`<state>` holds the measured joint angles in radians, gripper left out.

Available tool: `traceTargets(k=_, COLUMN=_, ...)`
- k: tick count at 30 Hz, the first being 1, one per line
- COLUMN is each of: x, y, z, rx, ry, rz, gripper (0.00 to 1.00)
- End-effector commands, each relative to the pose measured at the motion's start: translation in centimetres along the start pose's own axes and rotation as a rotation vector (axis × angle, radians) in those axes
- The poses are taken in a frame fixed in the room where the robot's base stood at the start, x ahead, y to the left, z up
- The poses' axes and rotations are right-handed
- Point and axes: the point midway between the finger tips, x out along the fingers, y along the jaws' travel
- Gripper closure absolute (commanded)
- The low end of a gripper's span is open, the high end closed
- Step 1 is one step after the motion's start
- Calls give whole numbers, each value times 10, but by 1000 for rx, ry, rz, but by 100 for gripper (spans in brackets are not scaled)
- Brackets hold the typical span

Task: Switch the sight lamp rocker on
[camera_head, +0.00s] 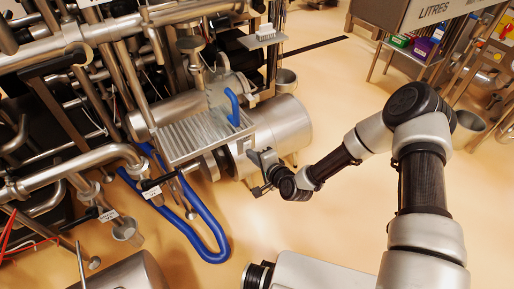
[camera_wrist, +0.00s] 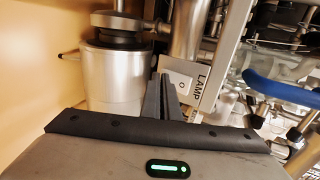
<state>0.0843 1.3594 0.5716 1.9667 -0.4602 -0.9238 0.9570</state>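The sight lamp rocker (camera_wrist: 182,85) is a small light switch on a pale plate (camera_wrist: 178,68) marked LAMP, seen in the wrist view just right of my fingertips. My gripper (camera_wrist: 160,78) points at the plate with its two dark fingers together and nothing visible between them. The fingers cover part of the plate's left side. I cannot tell whether they touch it, nor which way the rocker is tipped. In the head view my gripper (camera_head: 260,165) is in front of the large steel cylinder; the rocker cannot be made out there.
A large steel cylinder (camera_head: 285,125) lies behind my gripper. A ribbed metal tray (camera_head: 195,137) and a blue hose (camera_head: 205,225) are to its left, with dense pipework beyond. A blue handle (camera_wrist: 280,90) is at right in the wrist view. Open floor (camera_head: 325,215) lies right of the cylinder.

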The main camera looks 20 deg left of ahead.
Motion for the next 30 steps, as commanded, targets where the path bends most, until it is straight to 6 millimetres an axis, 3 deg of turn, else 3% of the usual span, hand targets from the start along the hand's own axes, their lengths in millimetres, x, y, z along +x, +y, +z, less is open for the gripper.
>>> traceTargets(k=15, x=5, y=1, z=-1, rx=0, ry=7, rz=-7, gripper=100)
traceTargets(k=30, x=-1, y=-17, z=0, rx=-4, ry=5, rz=-16, gripper=100)
